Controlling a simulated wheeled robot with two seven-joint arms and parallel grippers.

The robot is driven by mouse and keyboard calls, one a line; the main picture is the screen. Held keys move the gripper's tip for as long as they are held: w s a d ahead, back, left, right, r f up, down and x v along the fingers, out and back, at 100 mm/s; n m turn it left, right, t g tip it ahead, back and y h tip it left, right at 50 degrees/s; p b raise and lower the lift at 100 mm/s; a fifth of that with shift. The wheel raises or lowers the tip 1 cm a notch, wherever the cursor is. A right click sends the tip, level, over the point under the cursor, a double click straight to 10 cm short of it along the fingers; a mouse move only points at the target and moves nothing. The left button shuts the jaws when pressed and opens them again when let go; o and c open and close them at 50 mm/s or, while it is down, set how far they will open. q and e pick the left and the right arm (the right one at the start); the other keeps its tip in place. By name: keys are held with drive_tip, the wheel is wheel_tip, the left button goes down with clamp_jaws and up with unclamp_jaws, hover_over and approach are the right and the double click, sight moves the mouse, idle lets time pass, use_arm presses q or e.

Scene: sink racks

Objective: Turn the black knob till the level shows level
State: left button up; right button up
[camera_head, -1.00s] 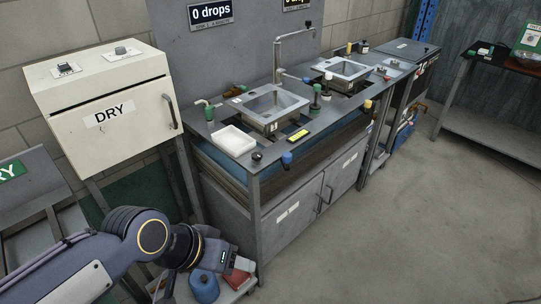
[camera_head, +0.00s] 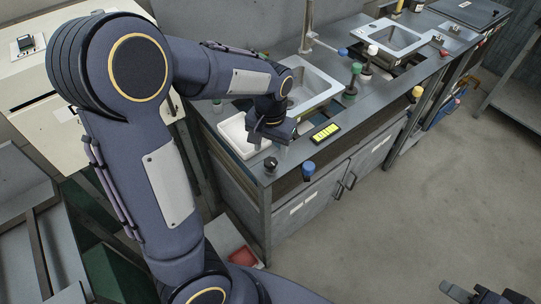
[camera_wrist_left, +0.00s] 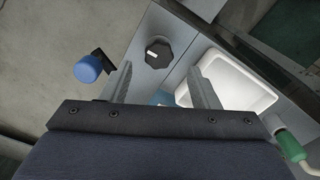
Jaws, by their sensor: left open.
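The black knob (camera_head: 270,163) sits on the front left corner of the grey counter. In the left wrist view the black knob (camera_wrist_left: 158,54) is a faceted disc with a small pale mark, ahead of and between my fingers. My left gripper (camera_head: 272,136) is above the counter beside the knob; its fingers (camera_wrist_left: 162,82) are apart with nothing held between them. The level (camera_head: 325,133) is a dark-framed yellow strip on the counter, right of my gripper; its exact reading is too small to tell. My right gripper (camera_head: 487,293) is partly visible at the bottom right, away from the counter.
A white tray (camera_head: 237,134) lies close to my left gripper, and also shows in the left wrist view (camera_wrist_left: 240,88). A blue knob (camera_head: 308,168) projects from the counter's front. A sink (camera_head: 312,86) and green-based taps stand behind.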

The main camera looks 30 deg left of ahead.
sight(270, 161)
use_arm(q)
drive_tip(key=shift+s+f, duration=0.1)
drive_tip(key=shift+f, duration=1.9)
drive_tip(key=c, duration=1)
drive_tip(key=shift+o, duration=0.2)
